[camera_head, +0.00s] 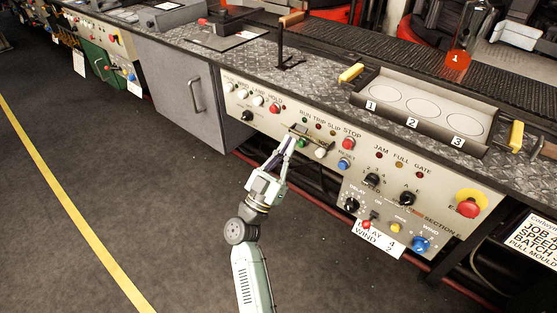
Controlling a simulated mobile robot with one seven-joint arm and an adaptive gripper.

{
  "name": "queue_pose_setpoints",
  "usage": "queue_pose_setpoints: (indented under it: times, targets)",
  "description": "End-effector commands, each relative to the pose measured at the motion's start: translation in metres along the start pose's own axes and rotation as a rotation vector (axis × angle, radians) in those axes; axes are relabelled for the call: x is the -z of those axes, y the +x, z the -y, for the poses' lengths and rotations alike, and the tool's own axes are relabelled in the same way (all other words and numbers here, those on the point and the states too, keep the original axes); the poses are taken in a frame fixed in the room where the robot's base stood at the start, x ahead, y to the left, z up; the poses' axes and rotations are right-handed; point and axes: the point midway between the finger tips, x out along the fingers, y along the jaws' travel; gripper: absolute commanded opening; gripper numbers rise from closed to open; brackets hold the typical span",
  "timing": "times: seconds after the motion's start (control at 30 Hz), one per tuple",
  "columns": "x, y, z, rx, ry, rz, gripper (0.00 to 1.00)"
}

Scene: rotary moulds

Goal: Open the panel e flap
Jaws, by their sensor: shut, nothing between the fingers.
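The beige control panel (265,122) runs along the front of the workbench, with RUN, TRIP, SLIP and STOP labels near its middle. A small dark, flap-like piece (299,129) sits below the RUN and TRIP lamps; I cannot tell for sure that it is the panel e flap, or how far it is raised. My gripper (288,141) is shut and empty. Its fingertips are at the panel just below and left of that piece; whether they touch it is unclear. The fingers partly hide a green button (300,143) beside them.
A white knob (321,152), red STOP button (348,143) and blue button (344,163) are close on the right. Dials and a red emergency stop (468,207) are farther right. A grey cabinet (180,90) stands left. The floor (120,180) in front is clear.

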Motion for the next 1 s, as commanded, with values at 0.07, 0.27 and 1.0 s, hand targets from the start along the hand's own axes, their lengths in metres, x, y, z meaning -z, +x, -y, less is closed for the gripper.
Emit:
queue_pose_setpoints:
  times: [0.07, 0.27, 1.0]
  targets:
    - [0.001, 0.009, 0.000, 0.000, 0.000, -0.001, 0.00]
    - [0.000, 0.015, 0.000, 0.000, 0.000, 0.000, 0.00]
    - [0.009, 0.040, 0.000, 0.000, -0.002, 0.000, 0.00]
